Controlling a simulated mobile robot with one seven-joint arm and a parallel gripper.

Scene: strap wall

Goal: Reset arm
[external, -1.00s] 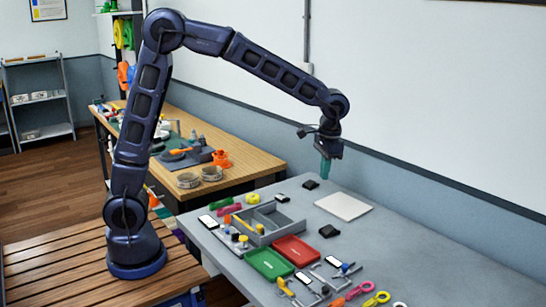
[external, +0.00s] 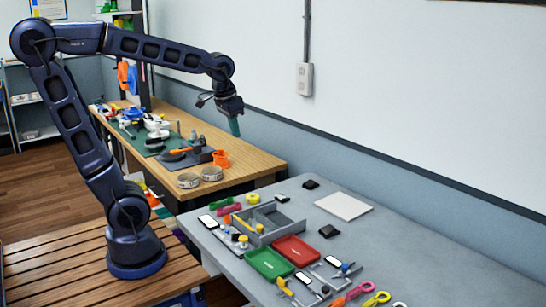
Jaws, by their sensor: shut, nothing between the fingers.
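My gripper (external: 235,127) is shut and empty, with teal fingers pointing down. It hangs in the air at the end of my raised arm. In the picture it lies in front of the wall, above the far edge of the wooden workbench, and touches nothing.
The grey table (external: 400,255) holds a divided grey tray (external: 268,228), a green tray (external: 270,263), a red tray (external: 296,249), a white pad (external: 343,206) and several small tools. The wooden workbench (external: 255,165) carries tape rolls (external: 188,180) and an orange cup (external: 221,158).

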